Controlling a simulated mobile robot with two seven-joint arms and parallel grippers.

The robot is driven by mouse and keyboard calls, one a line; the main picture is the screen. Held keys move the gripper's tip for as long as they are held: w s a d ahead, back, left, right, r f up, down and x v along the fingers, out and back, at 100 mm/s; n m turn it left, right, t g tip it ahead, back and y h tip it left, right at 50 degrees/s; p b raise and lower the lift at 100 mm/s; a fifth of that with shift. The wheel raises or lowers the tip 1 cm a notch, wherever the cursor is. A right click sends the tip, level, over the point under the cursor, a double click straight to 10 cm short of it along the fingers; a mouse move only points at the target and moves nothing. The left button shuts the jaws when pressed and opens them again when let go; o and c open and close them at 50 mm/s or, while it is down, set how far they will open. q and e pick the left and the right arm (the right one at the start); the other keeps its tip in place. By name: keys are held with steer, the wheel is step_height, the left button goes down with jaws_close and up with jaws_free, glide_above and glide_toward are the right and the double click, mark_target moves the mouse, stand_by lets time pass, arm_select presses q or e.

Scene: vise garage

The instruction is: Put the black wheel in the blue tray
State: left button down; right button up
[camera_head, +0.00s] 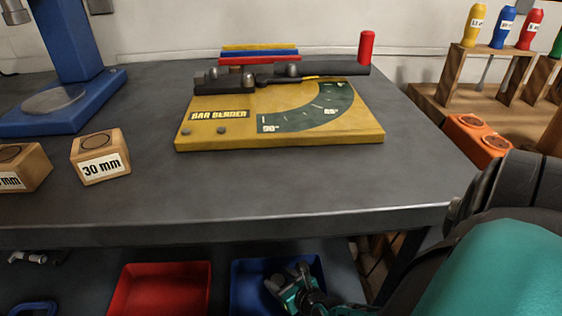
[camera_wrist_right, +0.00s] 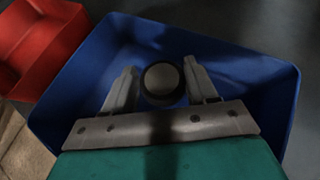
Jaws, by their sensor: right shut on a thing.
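The blue tray (camera_head: 241,286) sits on the lower shelf, under the front edge of the workbench. My right gripper (camera_head: 290,278) is over or inside this tray. In the right wrist view, the gripper (camera_wrist_right: 160,86) is shut on the black wheel (camera_wrist_right: 162,82), a dark ring with a grey centre, between its two fingers. The blue tray's floor and walls (camera_wrist_right: 255,72) surround them in that view. I cannot tell whether the wheel touches the tray floor. The wheel is hidden in the head view. My left gripper is not in view.
A red tray (camera_head: 160,285) stands left of the blue one, and also shows in the wrist view (camera_wrist_right: 40,40). The workbench (camera_head: 300,185) overhangs the shelf. On it are a yellow bar bender (camera_head: 220,133), wooden blocks (camera_head: 100,157) and a blue machine (camera_head: 70,60).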

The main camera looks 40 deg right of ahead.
step_height(320, 180, down, 2)
steer(key=shift+f+b, duration=0.1)
steer(key=shift+b, duration=0.3)
steer(key=o, duration=1.2)
steer(key=shift+f, duration=0.1)
steer(key=shift+o, duration=0.2)
